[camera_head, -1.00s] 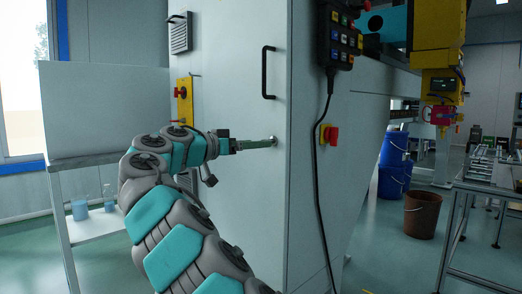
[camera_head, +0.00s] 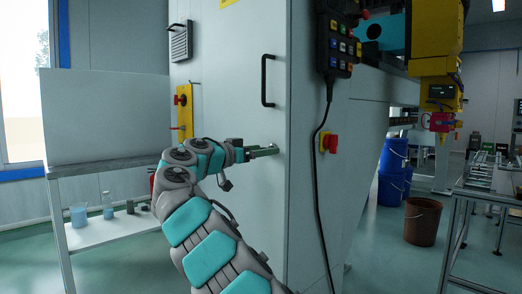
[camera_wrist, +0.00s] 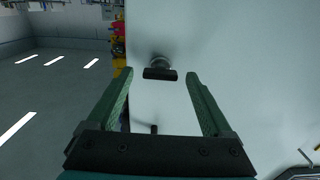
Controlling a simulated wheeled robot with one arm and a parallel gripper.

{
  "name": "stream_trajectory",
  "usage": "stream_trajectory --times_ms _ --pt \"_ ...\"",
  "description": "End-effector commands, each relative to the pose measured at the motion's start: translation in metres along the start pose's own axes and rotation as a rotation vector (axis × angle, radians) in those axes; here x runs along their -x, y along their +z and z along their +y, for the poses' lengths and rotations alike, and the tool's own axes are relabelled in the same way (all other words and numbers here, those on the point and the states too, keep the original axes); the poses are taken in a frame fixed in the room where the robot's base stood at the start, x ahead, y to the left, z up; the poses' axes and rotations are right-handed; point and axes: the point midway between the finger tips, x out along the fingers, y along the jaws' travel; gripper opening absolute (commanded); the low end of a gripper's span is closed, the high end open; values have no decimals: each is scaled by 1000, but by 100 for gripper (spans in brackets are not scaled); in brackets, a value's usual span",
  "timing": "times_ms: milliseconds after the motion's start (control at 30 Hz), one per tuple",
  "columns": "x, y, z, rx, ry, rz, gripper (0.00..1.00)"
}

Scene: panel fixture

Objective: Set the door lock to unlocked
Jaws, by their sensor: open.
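The door lock (camera_wrist: 160,72) is a small dark bar on a round silvery base, set in the pale cabinet door (camera_head: 232,110). In the wrist view the bar lies crosswise. In the head view the lock (camera_head: 276,147) is a tiny spot near the door's right edge, partly hidden by my fingers. My gripper (camera_wrist: 158,76) is open, with green fingers pointing at the door. The lock shows between the fingertips, with a gap on both sides. In the head view my gripper (camera_head: 266,151) is right at the lock; exact depth cannot be told.
A black door handle (camera_head: 265,80) stands out above the lock. A control pendant (camera_head: 338,45) with a hanging cable and a red switch (camera_head: 329,142) are on the cabinet's right side. A table (camera_head: 105,165) with bottles stands at the left. Buckets stand on the floor at the right.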

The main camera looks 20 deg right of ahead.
Motion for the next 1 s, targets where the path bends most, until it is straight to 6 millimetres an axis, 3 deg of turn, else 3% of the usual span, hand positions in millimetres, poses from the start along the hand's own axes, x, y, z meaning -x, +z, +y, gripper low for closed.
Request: stream_trajectory --times_ms 200,900,1000 --pt "0 0 0 1 -1 1 83" --pt "0 0 0 1 -1 1 4" --pt "0 0 0 1 -1 1 0"
